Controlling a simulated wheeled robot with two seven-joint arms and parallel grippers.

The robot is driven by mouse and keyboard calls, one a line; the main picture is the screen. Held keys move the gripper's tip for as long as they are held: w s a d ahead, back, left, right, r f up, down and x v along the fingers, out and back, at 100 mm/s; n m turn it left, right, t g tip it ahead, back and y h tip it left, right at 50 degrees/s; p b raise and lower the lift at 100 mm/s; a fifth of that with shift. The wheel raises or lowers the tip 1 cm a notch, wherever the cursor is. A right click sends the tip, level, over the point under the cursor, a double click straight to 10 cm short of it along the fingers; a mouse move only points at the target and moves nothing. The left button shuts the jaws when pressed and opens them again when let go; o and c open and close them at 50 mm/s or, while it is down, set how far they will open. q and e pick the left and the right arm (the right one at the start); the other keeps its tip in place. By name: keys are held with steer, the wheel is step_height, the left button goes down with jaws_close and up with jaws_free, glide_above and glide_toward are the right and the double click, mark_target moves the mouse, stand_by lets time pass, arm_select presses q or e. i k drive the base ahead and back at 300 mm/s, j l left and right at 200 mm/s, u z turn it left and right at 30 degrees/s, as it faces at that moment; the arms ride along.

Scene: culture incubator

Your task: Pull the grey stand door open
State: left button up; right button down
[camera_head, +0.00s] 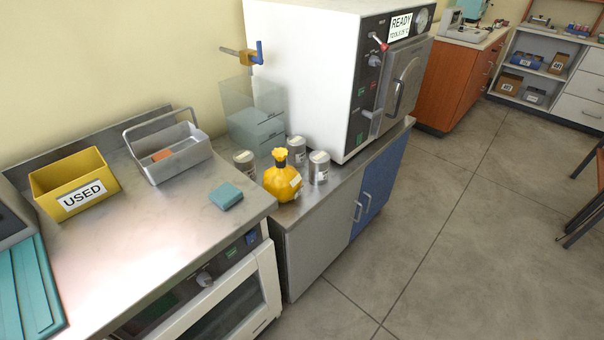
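The grey stand door (318,240) is the left front door of the low stand under the white incubator (310,75). It looks shut, flush with the stand front. Its upright metal handle (358,211) is near its right edge. The blue door (380,187) beside it on the right also looks shut, with its own handle (367,203) close to the grey door's handle. Neither of my grippers shows in the head view.
A yellow bottle (283,180) and several metal tins (319,168) stand on the stand top. The left bench (165,225), with a white-framed oven door (230,300) below, adjoins the stand's left side. Grey floor (455,240) in front of the stand is clear.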

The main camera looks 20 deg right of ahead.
mark_target(311, 247)
steer(key=z, duration=0.9)
